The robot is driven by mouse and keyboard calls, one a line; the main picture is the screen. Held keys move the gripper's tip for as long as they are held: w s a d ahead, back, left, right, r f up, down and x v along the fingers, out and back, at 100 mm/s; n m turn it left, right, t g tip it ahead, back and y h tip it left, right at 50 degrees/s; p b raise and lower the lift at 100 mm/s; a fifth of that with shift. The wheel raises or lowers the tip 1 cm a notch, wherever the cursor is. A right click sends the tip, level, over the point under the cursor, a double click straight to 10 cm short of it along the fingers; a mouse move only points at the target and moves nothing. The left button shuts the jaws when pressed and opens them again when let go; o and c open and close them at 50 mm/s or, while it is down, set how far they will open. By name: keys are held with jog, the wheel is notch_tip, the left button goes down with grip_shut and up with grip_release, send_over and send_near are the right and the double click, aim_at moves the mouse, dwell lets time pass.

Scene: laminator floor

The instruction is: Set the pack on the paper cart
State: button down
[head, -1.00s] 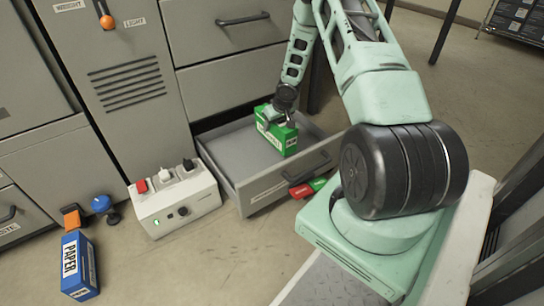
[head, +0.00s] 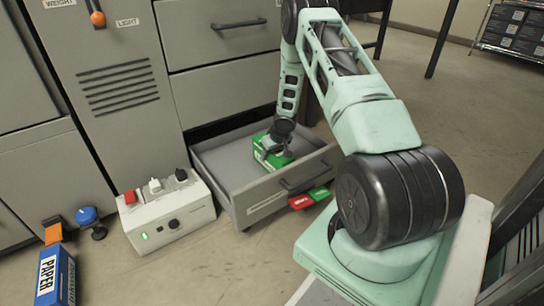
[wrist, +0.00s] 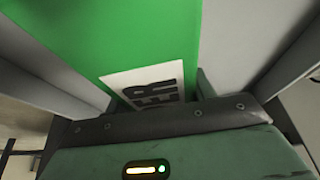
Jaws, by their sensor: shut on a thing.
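The green pack (head: 259,155) is at the open drawer (head: 215,160), in its right half. My gripper (head: 276,150) is over it and shut on it. In the wrist view the pack (wrist: 140,40) fills the top middle, with a white label ending in "ER" facing the gripper palm. The head view does not clearly show whether the pack rests on the drawer floor. I cannot identify a paper cart with certainty; a wire rack (head: 512,48) with dark boxes stands at the far upper right.
A white switch box (head: 170,218) stands left of the drawer. A blue PAPER box (head: 52,278) and a blue knob (head: 88,216) are at lower left. Red and green blocks (head: 308,198) show by the drawer front. Open floor (head: 460,110) lies to the right.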

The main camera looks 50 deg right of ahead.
jog(key=shift+r, duration=0.1)
jog(key=c, duration=0.5)
grip_release()
